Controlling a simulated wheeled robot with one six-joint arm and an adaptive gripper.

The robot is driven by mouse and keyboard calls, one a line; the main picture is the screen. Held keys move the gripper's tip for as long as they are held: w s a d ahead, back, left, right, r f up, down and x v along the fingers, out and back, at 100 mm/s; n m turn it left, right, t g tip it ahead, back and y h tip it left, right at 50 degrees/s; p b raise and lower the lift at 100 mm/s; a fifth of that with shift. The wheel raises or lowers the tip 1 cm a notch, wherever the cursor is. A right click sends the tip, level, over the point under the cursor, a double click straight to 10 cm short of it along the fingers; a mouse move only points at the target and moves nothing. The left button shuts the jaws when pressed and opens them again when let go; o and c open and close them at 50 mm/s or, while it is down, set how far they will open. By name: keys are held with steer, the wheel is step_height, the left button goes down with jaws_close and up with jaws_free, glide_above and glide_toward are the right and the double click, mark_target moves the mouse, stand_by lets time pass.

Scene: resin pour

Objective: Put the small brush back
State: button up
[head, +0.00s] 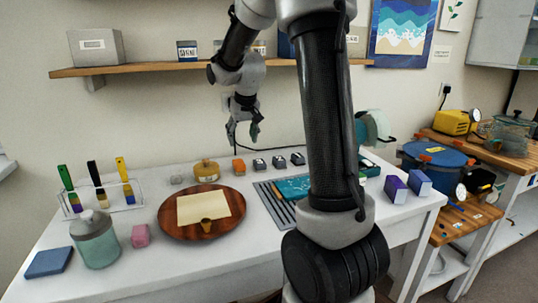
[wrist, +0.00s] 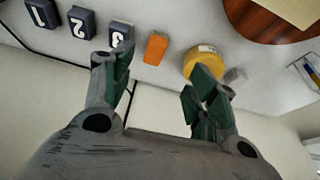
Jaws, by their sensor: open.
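Three upright brushes stand in a clear rack (head: 105,196) at the left of the white table: one green-handled (head: 68,185), one black-handled (head: 96,180), one yellow-handled (head: 124,178). I cannot tell which is the small brush, or whether another brush lies elsewhere. In the wrist view, brush bristles (wrist: 312,72) show at the right edge. My gripper (head: 243,133) is open and empty above the back of the table, right of the rack. In the wrist view its green-padded fingers (wrist: 160,85) are spread, with nothing between them.
A round wooden board (head: 174,226) holds a paper sheet and a small cup. Behind it are a yellow tin (head: 206,171), an orange block (head: 239,166) and numbered dark blocks (wrist: 82,22). A jar (head: 95,240) stands front left. A shelf (head: 150,68) is above. My arm hides part of the slatted rack (head: 275,205).

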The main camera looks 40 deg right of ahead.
steer(key=s+a+r+n, duration=0.1)
steer(key=s+a+r, duration=0.15)
steer(key=s, duration=0.55)
steer(key=s+a+r, duration=0.2)
steer(key=s+r, duration=0.2)
steer(key=s, duration=0.5)
steer(key=s+a+n, duration=0.1)
steer(key=s, duration=0.6)
steer(key=s+a+f+y, duration=0.1)
steer(key=s, duration=0.6)
steer(key=shift+s+a+f+n, duration=0.25)
steer(key=shift+s+a+n, duration=0.1)
steer(key=shift+s+n, duration=0.05)
